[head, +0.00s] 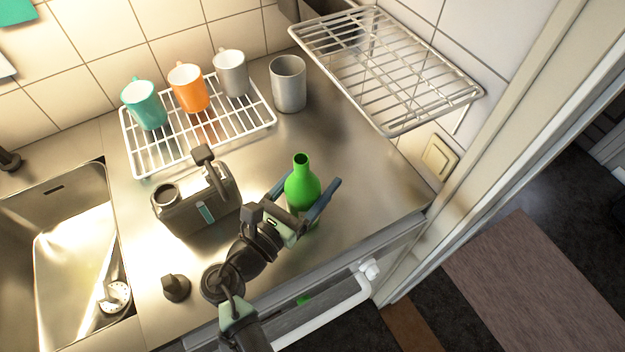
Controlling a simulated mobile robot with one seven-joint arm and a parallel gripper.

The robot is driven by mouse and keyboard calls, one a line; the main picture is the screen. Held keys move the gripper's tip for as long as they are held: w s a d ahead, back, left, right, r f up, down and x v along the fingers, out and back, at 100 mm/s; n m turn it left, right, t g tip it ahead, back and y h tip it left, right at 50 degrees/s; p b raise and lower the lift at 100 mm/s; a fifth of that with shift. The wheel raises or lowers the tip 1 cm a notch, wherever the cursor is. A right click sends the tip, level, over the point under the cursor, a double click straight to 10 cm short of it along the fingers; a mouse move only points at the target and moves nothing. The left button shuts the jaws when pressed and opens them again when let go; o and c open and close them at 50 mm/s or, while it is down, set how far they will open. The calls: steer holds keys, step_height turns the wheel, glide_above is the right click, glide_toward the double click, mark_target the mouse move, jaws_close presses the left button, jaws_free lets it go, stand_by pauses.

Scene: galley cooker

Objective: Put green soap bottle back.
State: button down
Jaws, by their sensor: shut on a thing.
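The green soap bottle (301,187) stands upright, over the front right part of the steel counter. My gripper (307,196) is shut on the bottle, with one blue finger on each side of its body. The lower part of the bottle is partly hidden by the gripper. I cannot tell whether its base touches the counter.
A white wire rack (141,168) holds a teal mug (145,105), an orange mug (188,90) and a grey mug (231,74). A grey cup (288,84) stands beside it. A wall rack (386,127) overhangs the back right. A sink (75,245) lies left. The right counter is clear.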

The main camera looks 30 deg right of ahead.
steer(key=shift+f, duration=0.15)
steer(key=shift+f, duration=0.2)
jaws_free()
steer(key=shift+r, duration=0.15)
steer(key=b+v, duration=0.1)
steer(key=v, duration=1.1)
